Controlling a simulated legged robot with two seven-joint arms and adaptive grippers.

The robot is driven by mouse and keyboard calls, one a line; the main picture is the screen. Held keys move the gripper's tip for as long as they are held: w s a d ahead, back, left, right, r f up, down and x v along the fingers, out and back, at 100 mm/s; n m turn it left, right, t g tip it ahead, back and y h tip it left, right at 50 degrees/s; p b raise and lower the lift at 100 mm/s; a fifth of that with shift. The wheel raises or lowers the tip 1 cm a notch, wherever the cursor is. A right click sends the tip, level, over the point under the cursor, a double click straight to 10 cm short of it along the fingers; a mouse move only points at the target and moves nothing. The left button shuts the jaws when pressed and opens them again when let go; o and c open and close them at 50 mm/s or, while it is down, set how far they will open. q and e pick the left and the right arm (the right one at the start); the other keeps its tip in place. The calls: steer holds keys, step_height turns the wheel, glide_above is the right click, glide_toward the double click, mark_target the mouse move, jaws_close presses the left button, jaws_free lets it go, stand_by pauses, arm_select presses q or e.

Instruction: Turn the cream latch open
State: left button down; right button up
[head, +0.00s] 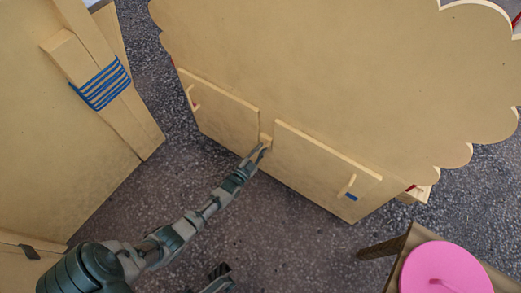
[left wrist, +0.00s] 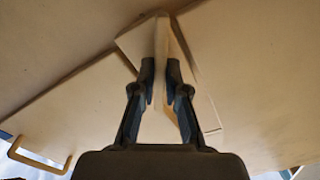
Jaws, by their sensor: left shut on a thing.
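The cream latch (head: 265,139) is a small block on the cream cabinet front, in the gap between two doors in the head view. My left gripper (head: 261,152) reaches it from below left. In the left wrist view, the latch (left wrist: 162,36) shows as a thin upright cream piece, and my left gripper (left wrist: 160,84) is shut on it, one dark finger on each side. The left door (head: 222,110) and right door (head: 318,165) look closed. A dark and grey part (head: 219,276) at the bottom edge may be my right gripper; its fingers are unclear.
A cream panel with a blue cord (head: 101,86) wound on a post stands at left. A pink round thing (head: 446,270) sits on a brown stand at lower right. The right door has a cream handle (head: 351,183) and a blue mark. Speckled floor in front is clear.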

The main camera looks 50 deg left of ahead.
arm_select(q)
steer(key=shift+s+f+n, duration=0.1)
steer(key=shift+f+n, duration=0.05)
steer(key=shift+n, duration=0.8)
steer(key=shift+s+f+n, duration=0.1)
steer(key=shift+f+n, duration=0.1)
steer(key=shift+n, duration=0.8)
steer(key=shift+s+f+n, duration=0.1)
steer(key=shift+f+n, duration=0.05)
steer(key=shift+n, duration=0.8)
steer(key=shift+d, duration=0.1)
steer(key=c, duration=1.2)
jaws_free()
steer(key=shift+w+r+n, duration=0.15)
steer(key=shift+r+n, duration=0.05)
steer(key=shift+n, duration=0.1)
steer(key=v, duration=1.2)
steer(key=shift+f, duration=0.1)
